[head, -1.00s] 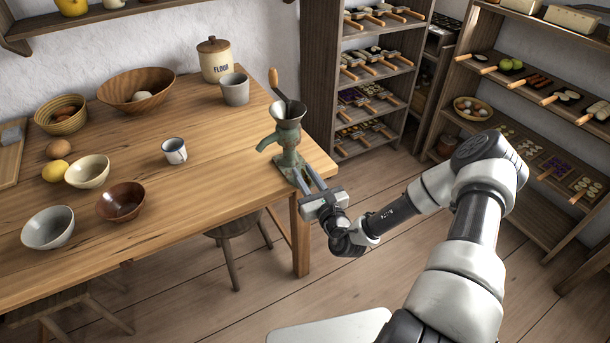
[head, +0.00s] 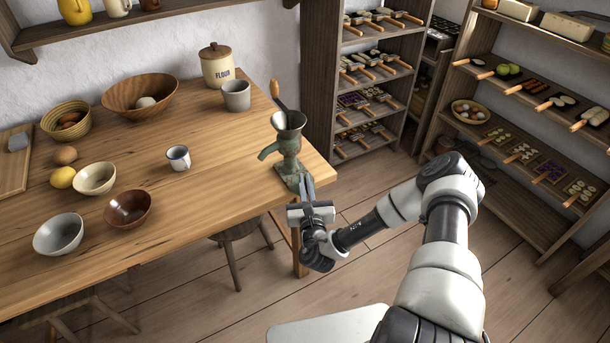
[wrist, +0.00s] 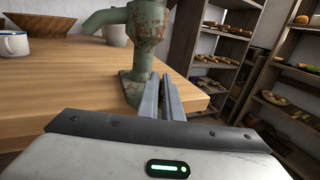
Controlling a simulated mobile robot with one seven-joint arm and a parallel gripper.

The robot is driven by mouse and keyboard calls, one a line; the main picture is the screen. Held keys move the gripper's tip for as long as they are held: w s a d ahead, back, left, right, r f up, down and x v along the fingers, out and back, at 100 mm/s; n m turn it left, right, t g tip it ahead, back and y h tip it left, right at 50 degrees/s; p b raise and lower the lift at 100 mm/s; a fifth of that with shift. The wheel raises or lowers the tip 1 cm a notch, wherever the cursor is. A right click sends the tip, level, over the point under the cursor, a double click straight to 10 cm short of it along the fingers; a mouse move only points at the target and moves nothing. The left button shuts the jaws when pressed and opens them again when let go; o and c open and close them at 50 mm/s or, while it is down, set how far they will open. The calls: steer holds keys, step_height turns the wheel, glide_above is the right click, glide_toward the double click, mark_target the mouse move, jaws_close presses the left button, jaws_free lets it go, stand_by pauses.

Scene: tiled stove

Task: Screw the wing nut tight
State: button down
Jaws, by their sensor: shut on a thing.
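A green, rusty hand grinder (head: 286,158) with a hopper on top and a wooden-handled crank stands upright at the right corner of the table (head: 215,155). It also shows in the wrist view (wrist: 146,38), its foot at the table edge. My gripper (head: 307,184) reaches up to the grinder's foot at this edge. Its two long fingers show in the wrist view (wrist: 161,92), close together with a narrow gap between them. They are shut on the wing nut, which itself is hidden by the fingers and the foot.
A white mug (head: 178,157), a grey cup (head: 236,96) and several bowls stand on the table, apart from the grinder. A stool (head: 238,232) stands under the table. Shelves (head: 365,80) rise behind it. The floor right of the table corner is free.

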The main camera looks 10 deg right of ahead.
steer(key=m+h+p, duration=0.1)
steer(key=h, duration=0.1)
steer(key=m+g+h+p, duration=0.1)
steer(key=m+h+p, duration=0.1)
steer(key=h, duration=0.1)
steer(key=shift+a+r+m, duration=0.1)
steer(key=shift+m, duration=0.2)
steer(key=shift+w+m+g+h+p, duration=0.1)
steer(key=shift+m+g+h+p, duration=0.15)
steer(key=shift+m+g+h, duration=0.85)
steer(key=shift+m+g+h+p, duration=0.25)
steer(key=shift+m+g+h, duration=0.4)
steer(key=shift+h, duration=0.85)
steer(key=c, duration=1.9)
jaws_free()
steer(key=shift+d, duration=0.2)
steer(key=shift+c, duration=0.2)
steer(key=shift+a, duration=0.1)
